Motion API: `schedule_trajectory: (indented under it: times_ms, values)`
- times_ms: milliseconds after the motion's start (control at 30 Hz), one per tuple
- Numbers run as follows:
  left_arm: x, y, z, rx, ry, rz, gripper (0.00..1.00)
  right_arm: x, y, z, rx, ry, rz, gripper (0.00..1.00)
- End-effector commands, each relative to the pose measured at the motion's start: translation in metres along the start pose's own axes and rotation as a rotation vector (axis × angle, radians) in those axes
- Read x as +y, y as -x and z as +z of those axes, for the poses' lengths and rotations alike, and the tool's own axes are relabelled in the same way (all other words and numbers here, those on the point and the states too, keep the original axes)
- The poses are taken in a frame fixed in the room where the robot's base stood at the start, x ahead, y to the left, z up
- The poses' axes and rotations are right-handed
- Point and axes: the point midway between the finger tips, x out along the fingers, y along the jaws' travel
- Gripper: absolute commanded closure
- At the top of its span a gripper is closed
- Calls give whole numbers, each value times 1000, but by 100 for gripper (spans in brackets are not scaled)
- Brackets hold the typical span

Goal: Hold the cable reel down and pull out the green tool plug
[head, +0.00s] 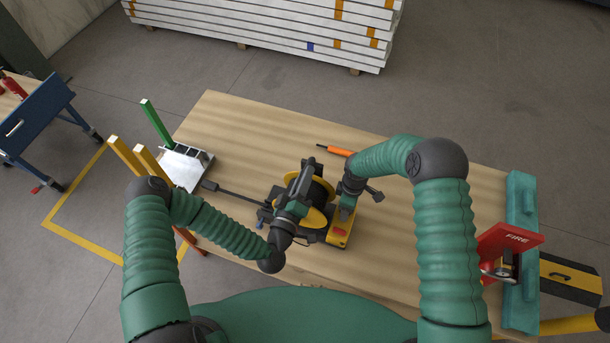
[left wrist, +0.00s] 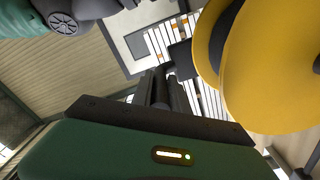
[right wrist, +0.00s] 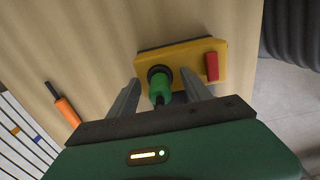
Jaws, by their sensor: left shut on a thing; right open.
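The cable reel, with yellow discs (head: 317,218) and a dark drum, stands on the wooden table. One large yellow disc fills the right of the left wrist view (left wrist: 285,65). My left gripper (head: 304,190) is shut on a dark bar of the reel, seen between its fingers in the left wrist view (left wrist: 160,85). The green tool plug (right wrist: 159,88) sits in a round dark socket on the reel's yellow panel (right wrist: 205,58). My right gripper (right wrist: 160,95) is open, with one finger on each side of the plug. In the head view my right gripper hides the plug.
A red switch (right wrist: 211,66) is beside the socket. An orange-handled tool (head: 335,150) lies behind the reel. A red FIRE sign (head: 510,240) and a teal block (head: 521,190) are at the right edge.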

Motion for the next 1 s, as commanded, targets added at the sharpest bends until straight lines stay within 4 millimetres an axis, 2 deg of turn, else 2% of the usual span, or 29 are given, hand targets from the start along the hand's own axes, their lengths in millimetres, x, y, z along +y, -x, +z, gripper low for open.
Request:
schedule_trajectory:
  times_ms: [33,200,633,1000]
  values:
    - [-5,2,4,-12,-2,-12,100,0,-1,0,0,0,0,43]
    - [-5,2,4,-12,-2,-12,100,0,-1,0,0,0,0,44]
    - [-5,2,4,-12,-1,-12,100,0,-1,0,0,0,0,100]
    - [-5,2,4,-12,-1,-12,100,0,1,0,0,0,0,100]
